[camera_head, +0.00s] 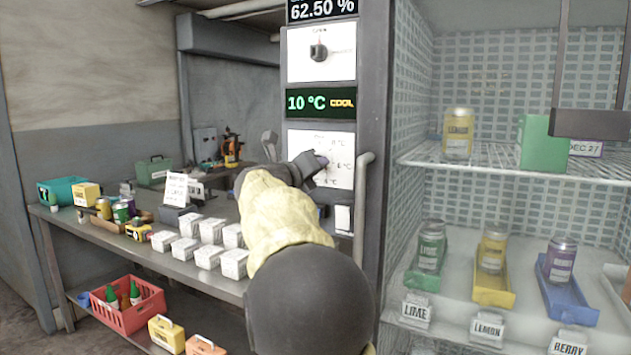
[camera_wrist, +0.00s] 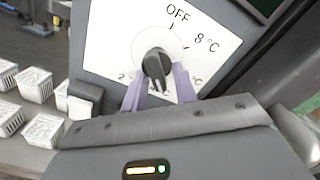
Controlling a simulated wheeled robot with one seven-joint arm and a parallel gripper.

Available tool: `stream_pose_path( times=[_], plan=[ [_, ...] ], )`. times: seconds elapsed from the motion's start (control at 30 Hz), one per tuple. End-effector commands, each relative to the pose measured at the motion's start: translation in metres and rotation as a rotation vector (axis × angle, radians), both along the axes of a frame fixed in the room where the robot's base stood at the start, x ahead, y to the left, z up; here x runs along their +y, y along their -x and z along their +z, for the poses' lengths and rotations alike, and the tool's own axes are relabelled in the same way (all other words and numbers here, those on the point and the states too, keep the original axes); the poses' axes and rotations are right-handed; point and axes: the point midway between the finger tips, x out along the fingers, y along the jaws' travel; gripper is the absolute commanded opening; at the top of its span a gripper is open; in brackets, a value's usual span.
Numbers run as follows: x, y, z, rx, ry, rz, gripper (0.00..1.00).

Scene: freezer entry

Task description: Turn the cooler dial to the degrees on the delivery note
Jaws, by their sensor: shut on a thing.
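The cooler dial (camera_wrist: 157,68) is a dark knob on a white panel (camera_head: 343,172). Marks around it in the wrist view include OFF, 8 °C and a partly hidden 2. Where the knob points is hard to tell. My gripper (camera_wrist: 160,80) has its purple fingers on either side of the knob and is shut on it; it also reaches the panel in the head view (camera_head: 319,161). The cooler display (camera_head: 320,103) reads 10 °C COOL. A white paper (camera_head: 177,189), possibly the delivery note, stands on the table; its print is too small to read.
Another dial (camera_head: 318,52) sits higher on the post under a 62.50 % display. White boxes (camera_head: 185,250) stand in rows on the table (camera_head: 150,263). A grey handle (camera_head: 360,205) is right of the panel. Shelves with jars (camera_head: 459,133) are on the right.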

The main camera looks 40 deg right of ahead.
Motion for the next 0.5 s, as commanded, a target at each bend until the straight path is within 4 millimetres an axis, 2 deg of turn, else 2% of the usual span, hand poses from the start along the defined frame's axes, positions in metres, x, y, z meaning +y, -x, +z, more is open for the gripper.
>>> stream_pose_path(
  times=[0.03, 0.5],
  plan=[
    [0.0005, -0.0013, -0.0054, -0.043, -0.016, 0.001, 0.06],
    [0.003, -0.0069, -0.0066, -0.457, -0.186, 0.003, 0.06]
  ],
)
